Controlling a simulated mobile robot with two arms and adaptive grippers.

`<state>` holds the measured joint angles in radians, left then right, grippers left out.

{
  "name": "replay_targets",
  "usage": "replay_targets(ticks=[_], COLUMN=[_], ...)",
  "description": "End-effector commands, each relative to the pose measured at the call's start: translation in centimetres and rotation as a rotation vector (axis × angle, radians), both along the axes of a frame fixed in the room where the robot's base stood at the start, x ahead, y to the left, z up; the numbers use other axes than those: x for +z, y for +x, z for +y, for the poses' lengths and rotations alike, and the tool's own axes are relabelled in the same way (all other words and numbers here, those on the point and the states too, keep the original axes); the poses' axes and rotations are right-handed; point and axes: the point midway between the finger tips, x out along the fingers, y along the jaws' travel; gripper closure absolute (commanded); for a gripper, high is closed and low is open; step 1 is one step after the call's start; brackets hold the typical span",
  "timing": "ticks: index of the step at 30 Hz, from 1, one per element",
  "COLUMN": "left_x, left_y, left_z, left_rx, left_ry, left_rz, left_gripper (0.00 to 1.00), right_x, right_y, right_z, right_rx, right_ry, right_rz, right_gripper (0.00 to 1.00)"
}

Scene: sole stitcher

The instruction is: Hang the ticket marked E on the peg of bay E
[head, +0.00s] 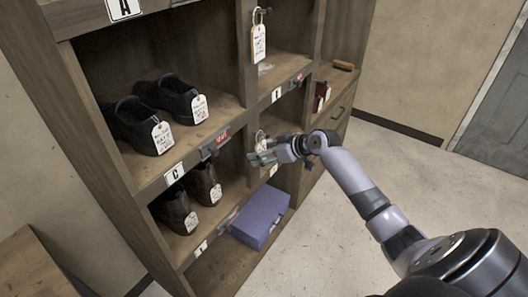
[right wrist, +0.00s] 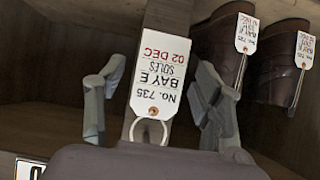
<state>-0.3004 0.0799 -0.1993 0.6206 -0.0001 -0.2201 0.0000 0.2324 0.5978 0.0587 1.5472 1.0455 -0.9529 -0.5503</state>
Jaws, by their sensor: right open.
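The ticket marked E (right wrist: 160,75) is a white tag with red and black print, reading "BAY E" upside down in the right wrist view. Its metal ring (right wrist: 150,130) shows at its lower end there. It sits before the wooden divider post, between the spread fingers of my right gripper (right wrist: 160,105), with gaps on both sides. In the head view the right gripper (head: 262,158) is at this post, with the tag (head: 261,142) partly hidden behind it. The gripper is open. The peg under the ring cannot be made out. The left gripper is not in view.
Brown boots (head: 172,208) with tags fill the lower left bay; they also show in the right wrist view (right wrist: 225,42). Black shoes (head: 140,122) stand above. Another ticket (head: 259,43) hangs higher on the post. A purple box (head: 260,218) lies low. Floor at right is clear.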

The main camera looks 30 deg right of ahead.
Motion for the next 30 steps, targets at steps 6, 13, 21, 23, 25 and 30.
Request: replay_targets(ticks=[6, 13, 21, 23, 25, 30], left_x=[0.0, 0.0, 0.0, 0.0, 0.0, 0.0], left_y=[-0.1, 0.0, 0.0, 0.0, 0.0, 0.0], left_z=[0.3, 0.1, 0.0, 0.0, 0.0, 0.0], left_rx=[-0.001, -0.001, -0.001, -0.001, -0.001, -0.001], left_ry=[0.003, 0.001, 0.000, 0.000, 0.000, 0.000], left_rz=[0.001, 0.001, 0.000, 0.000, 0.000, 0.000], left_gripper=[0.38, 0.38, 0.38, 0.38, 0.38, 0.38], right_x=[0.5, 3.0, 5.8, 6.2, 6.5, 6.8], right_y=[-0.8, -4.3, -8.0, -8.5, -8.9, -9.2], right_z=[-0.4, -1.9, -3.4, -3.5, -3.7, -3.8], right_rx=[0.000, 0.000, -0.001, 0.000, 0.000, 0.000], right_ry=[-0.001, -0.006, -0.001, 0.000, 0.000, 0.000], right_rz=[-0.001, 0.001, 0.002, 0.001, 0.001, 0.000], right_gripper=[0.38, 0.38, 0.38, 0.38, 0.38, 0.38])
